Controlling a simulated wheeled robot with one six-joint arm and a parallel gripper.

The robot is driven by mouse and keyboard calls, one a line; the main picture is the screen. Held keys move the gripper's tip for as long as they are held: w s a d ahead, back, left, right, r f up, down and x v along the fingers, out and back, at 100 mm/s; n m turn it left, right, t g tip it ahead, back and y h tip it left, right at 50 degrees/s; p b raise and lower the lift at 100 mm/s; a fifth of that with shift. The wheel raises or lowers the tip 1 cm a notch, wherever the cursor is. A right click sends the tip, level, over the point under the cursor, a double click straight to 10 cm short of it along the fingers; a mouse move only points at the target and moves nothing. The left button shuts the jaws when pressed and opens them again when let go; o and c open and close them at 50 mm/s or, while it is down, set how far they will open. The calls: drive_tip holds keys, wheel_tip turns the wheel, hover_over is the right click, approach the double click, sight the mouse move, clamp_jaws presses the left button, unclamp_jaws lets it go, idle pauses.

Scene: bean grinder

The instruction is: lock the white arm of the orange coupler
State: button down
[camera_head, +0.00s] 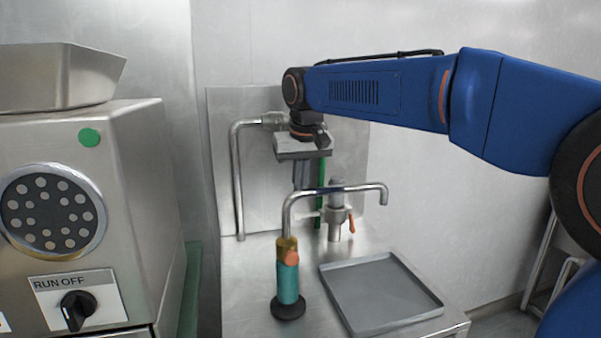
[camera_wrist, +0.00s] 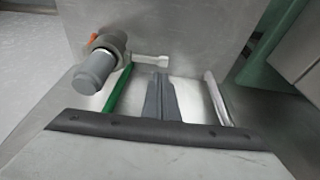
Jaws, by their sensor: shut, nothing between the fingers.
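The coupler (camera_head: 338,214) is a grey collar on a short upright pipe stub at the back of the steel counter, with an orange lever (camera_head: 351,223) on its right. In the wrist view the collar (camera_wrist: 110,42) is at the upper left, with a bit of orange (camera_wrist: 93,38) beside it. A whitish arm (camera_wrist: 150,61) sticks out from the collar towards the right. My gripper (camera_head: 298,186) is shut and empty, left of the coupler in the head view. In the wrist view its fingertips (camera_wrist: 160,76) are close to the arm's free end; contact cannot be told.
A bent pipe with a teal grip (camera_head: 288,281) stands in front, crossing before the coupler. A grey tray (camera_head: 378,292) lies at the right. Another bent pipe (camera_head: 237,180) is at the left. A green bar (camera_head: 321,190) stands behind. The grinder (camera_head: 130,190) is far left.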

sight(298, 214)
drive_tip(key=shift+f, duration=2.15)
